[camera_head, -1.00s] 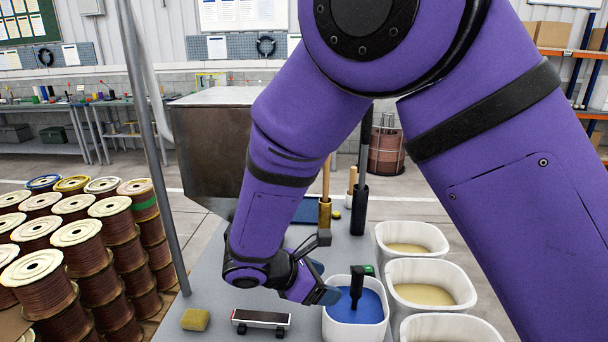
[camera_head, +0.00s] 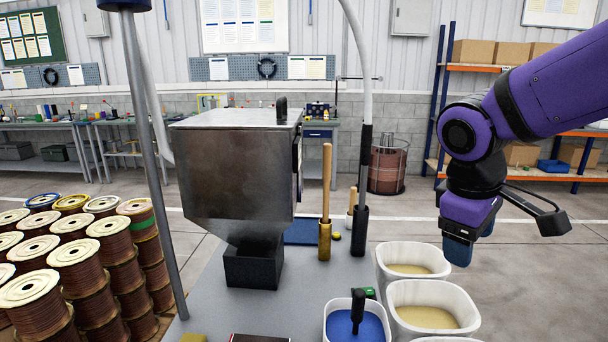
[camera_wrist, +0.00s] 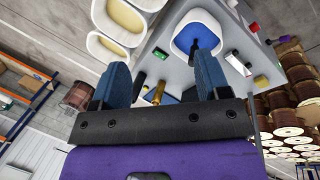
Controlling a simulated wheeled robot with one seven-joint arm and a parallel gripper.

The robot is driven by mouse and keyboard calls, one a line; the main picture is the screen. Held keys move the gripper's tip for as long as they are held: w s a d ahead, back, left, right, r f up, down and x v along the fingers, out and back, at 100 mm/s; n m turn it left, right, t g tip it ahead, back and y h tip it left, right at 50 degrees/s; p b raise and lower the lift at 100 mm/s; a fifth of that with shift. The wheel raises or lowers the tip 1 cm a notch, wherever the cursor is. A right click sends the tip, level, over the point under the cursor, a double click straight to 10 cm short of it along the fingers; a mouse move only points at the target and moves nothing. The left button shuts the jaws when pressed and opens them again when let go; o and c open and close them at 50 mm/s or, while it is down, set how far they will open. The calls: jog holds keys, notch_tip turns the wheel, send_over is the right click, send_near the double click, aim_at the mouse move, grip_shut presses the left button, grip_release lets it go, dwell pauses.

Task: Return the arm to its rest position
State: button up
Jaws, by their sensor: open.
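My purple arm reaches in from the right in the head view. My gripper (camera_head: 468,246) hangs with its blue fingers down, up and to the right of the white tubs. In the wrist view my gripper (camera_wrist: 163,90) shows its two blue fingers spread apart with nothing held between them. The table with the tubs lies beyond the fingertips in that view.
A grey table (camera_head: 210,300) bears a metal hopper (camera_head: 235,165), a tub of blue liquid (camera_head: 340,325) with a green-and-black tool (camera_head: 358,305), and upright handles. White tubs (camera_head: 432,318) stand at its right. Stacked spools (camera_head: 80,255) fill the left. Floor at the right is clear.

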jog(key=s+d+r+m+t+y, duration=0.2)
jog(key=s+d+r+m+t, duration=0.2)
jog(key=s+m, duration=0.3)
jog(key=shift+s+d+r+m, duration=0.3)
jog(key=shift+s+d+r, duration=0.45)
jog(key=shift+s, duration=1)
